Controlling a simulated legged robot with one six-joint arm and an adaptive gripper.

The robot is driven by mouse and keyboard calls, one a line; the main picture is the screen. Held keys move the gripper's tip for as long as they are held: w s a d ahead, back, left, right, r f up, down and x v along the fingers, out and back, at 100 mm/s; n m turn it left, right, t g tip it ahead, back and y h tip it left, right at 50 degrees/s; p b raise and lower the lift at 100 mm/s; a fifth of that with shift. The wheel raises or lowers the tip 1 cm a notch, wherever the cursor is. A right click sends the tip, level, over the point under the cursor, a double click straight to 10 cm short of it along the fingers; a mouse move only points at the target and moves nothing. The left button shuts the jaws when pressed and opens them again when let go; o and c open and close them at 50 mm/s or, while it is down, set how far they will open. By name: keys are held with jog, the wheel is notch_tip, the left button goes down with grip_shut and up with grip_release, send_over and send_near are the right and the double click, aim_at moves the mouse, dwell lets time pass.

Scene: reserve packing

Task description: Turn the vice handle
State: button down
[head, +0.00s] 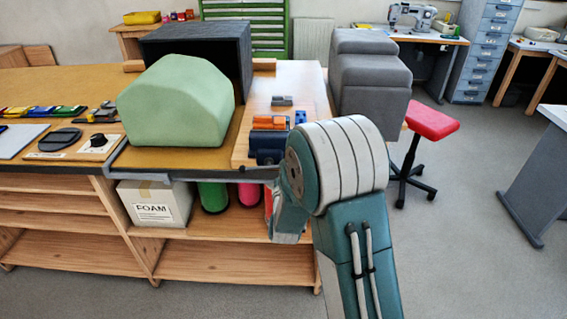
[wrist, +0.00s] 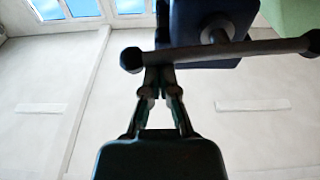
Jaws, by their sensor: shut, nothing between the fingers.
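The vice (head: 268,146) is dark blue with orange on top, at the front edge of the wooden board in the head view. The vice handle (wrist: 255,48) is a dark bar with a ball at each end, running nearly level and slightly up to the right, through a round screw. My gripper (wrist: 159,78) is shut and empty. Its fingertips are at the handle near the left ball; I cannot tell whether they touch it. In the head view my arm hides the gripper.
A green foam block (head: 175,100) stands left of the vice, with a dark open box (head: 196,45) behind it. Grey foam blocks (head: 368,75) stand at the right. Shelves (head: 80,226) lie below the bench. A red stool (head: 431,119) is on the open floor to the right.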

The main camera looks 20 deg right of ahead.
jog(key=shift+d+f+m, duration=0.15)
jog(key=shift+f+m, duration=0.35)
jog(key=shift+s+f, duration=0.1)
dwell(0.4)
